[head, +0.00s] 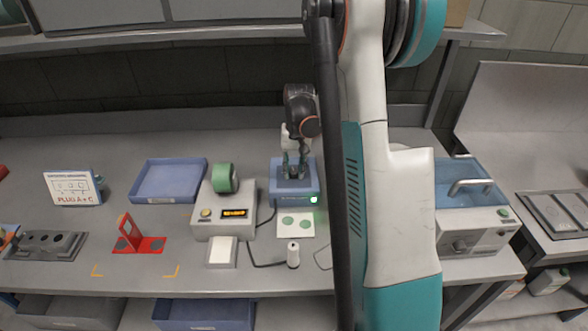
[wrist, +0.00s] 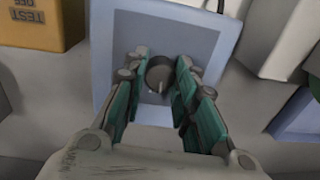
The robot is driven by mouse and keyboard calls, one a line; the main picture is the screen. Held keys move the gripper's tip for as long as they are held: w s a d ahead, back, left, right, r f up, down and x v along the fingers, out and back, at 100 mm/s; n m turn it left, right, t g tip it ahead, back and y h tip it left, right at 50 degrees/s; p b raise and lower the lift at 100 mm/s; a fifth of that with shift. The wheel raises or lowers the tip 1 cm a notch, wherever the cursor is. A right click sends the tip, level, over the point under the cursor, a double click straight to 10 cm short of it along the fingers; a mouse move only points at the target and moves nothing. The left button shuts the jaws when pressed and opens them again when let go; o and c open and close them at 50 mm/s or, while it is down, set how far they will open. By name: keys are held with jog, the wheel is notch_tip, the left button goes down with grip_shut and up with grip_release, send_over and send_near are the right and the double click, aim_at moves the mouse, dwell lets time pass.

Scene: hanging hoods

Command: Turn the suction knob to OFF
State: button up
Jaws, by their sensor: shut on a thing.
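The suction knob (wrist: 157,72) is a dark grey round knob with a pale pointer line, on the light blue face of a box (wrist: 120,35). In the wrist view the pointer line points toward the bottom of the picture. My gripper (wrist: 160,78) has its teal fingers on either side of the knob and is shut on it. In the head view my gripper (head: 294,168) reaches down onto the blue box (head: 290,199), which has a lit green lamp (head: 314,200). The knob is hidden there by the fingers. No OFF mark by the knob is readable.
A grey unit with an amber display (head: 234,213) and a green roll (head: 224,178) stands left of the box. A card with two green discs (head: 295,223) and a white cylinder (head: 293,255) lie in front. My arm covers the bench to the right.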

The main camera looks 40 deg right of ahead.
aim_at(295, 169)
jog(key=n, duration=0.5)
jog(key=shift+n, duration=0.3)
jog(key=shift+n+g, duration=0.3)
jog(key=shift+n, duration=1.9)
jog(key=o, duration=1.1)
jog(key=r, duration=1.2)
jog(key=shift+w+d, duration=0.1)
jog(key=shift+d, duration=0.25)
